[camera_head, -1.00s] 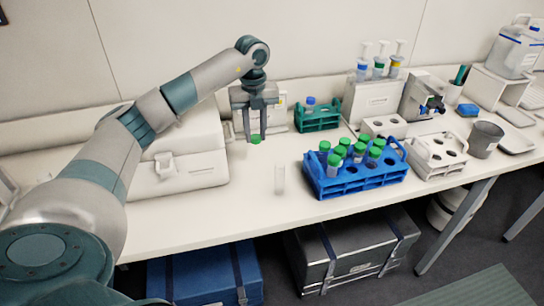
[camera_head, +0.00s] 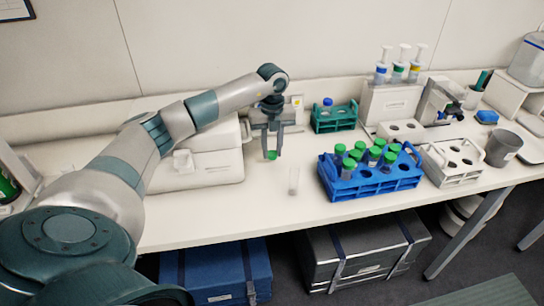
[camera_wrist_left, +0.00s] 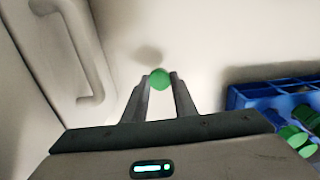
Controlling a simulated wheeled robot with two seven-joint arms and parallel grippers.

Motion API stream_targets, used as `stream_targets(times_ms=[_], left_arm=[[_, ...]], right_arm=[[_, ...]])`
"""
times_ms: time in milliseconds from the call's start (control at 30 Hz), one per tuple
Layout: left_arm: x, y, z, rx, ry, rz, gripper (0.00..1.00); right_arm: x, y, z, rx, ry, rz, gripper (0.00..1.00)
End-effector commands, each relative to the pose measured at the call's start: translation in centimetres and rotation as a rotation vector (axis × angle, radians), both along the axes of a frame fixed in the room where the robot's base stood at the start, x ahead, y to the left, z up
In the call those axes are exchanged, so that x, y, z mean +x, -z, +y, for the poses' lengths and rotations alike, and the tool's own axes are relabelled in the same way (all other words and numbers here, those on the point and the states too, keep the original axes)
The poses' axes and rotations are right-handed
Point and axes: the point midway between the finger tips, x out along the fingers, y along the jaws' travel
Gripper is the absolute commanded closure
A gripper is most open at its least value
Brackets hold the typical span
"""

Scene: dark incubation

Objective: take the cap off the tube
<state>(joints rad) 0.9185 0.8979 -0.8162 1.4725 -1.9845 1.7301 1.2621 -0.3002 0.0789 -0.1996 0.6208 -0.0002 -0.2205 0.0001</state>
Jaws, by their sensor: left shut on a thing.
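My left gripper (camera_head: 272,155) is shut on a green cap (camera_head: 271,155) and holds it above the bench. In the left wrist view the green cap (camera_wrist_left: 160,79) sits between the two fingertips (camera_wrist_left: 160,84). An uncapped clear tube (camera_head: 293,181) stands upright on the bench, to the right of and nearer than the gripper, apart from the cap. The tube does not show clearly in the left wrist view. My right gripper is not in view.
A blue rack (camera_head: 375,187) with several green-capped tubes stands right of the clear tube. A white machine (camera_head: 205,172) is on the left. A green rack (camera_head: 334,121) stands behind, and a white rack (camera_head: 455,177) and grey cup (camera_head: 502,148) lie right. Bench front is clear.

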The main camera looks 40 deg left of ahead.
Motion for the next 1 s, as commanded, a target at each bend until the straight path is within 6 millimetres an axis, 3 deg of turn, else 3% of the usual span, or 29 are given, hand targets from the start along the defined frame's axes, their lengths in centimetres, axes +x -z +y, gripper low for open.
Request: stream_targets(times_ms=[300, 733, 767, 800, 833, 1000], left_arm=[[-0.1, 3.2, 0.0, 0.000, 0.000, 0.003, 1.00], [-0.1, 3.8, 0.0, 0.001, 0.000, 0.002, 1.00], [-0.1, 3.7, 0.0, 0.001, 0.000, 0.002, 0.70], [-0.1, 3.7, 0.0, 0.001, 0.000, 0.002, 0.61], [-0.1, 3.7, 0.0, 0.001, 0.000, 0.002, 0.56], [-0.1, 3.7, 0.0, 0.001, 0.000, 0.002, 0.56]], right_arm=[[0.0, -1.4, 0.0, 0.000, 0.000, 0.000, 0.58], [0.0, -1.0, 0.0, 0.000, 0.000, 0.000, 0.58], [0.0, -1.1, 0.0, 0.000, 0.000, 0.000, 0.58], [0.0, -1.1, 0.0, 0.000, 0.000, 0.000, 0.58], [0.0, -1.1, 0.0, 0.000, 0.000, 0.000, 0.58], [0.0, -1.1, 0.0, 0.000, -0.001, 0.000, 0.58]])
